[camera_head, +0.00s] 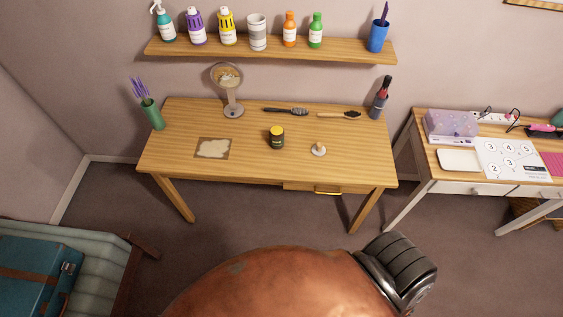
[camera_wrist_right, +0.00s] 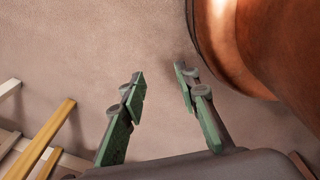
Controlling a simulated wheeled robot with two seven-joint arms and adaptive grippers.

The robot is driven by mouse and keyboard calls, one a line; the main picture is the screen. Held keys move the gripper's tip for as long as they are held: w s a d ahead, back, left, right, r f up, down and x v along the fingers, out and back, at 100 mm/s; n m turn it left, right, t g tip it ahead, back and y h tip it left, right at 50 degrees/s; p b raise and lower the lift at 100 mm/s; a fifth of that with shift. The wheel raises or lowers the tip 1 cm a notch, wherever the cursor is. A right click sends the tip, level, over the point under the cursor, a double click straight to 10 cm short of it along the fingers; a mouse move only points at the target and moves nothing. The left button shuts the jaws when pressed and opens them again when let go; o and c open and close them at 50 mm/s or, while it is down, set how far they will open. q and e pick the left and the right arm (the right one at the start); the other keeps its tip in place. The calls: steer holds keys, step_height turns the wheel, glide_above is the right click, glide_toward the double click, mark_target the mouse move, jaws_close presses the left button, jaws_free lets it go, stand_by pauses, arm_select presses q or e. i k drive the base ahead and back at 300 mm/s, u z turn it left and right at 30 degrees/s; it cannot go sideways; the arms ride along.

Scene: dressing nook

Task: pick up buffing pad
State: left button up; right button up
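A small cream round piece with a knob on top (camera_head: 318,149), which looks like the buffing pad, sits upright on the wooden table (camera_head: 255,165), right of the middle and near the front edge. A dark tin with a yellow lid (camera_head: 277,138) stands to its left. My right gripper (camera_wrist_right: 158,76) shows in the right wrist view with its two green fingers apart and nothing between them. It is away from the table items, over a plain wall or floor surface. My left gripper is in neither view.
On the table are a brown square with a cream patch (camera_head: 213,148), a mirror (camera_head: 228,88), two brushes (camera_head: 285,111), a vase (camera_head: 150,112) and a dark holder (camera_head: 379,100). A shelf (camera_head: 270,49) with bottles hangs above. A second desk (camera_head: 440,172) stands right; a teal suitcase (camera_head: 38,272) lies lower left.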

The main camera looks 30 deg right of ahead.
mark_target(318, 150)
steer(key=z, duration=0.3)
steer(key=k, duration=0.2)
steer(key=u, duration=0.95)
steer(key=i, duration=1.35)
steer(key=z, duration=1.2)
steer(key=i, duration=0.8)
steer(key=z, duration=0.95)
